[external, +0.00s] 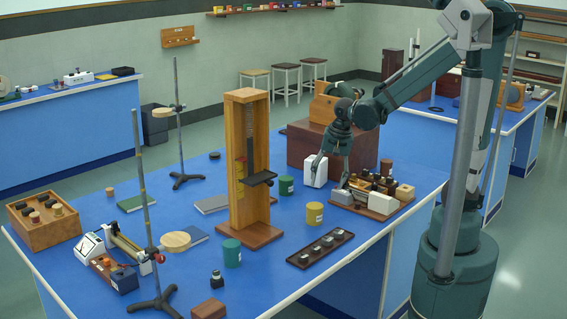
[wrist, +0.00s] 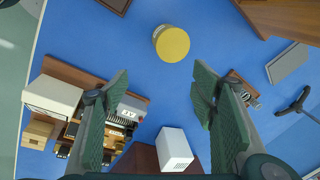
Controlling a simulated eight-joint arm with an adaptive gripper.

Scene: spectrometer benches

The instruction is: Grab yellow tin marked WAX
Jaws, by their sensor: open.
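The yellow tin (external: 314,213) stands upright on the blue bench top, in front of the white block and right of the wooden stand. In the wrist view the tin (wrist: 172,43) shows its plain lid at the top centre, beyond my fingertips. No marking is readable. My gripper (external: 333,170) points down over the bench, above and behind the tin in the external view. In the wrist view my gripper (wrist: 160,85) has its two green fingers wide apart with nothing between them. The tin is apart from both fingers.
A white block (external: 315,170) stands close below my gripper. A wooden board with several small parts (external: 374,210) lies to the right. The tall wooden stand (external: 247,165) rises left of the tin. Green tins (external: 286,185) (external: 232,253) and a dark tray (external: 320,247) are nearby.

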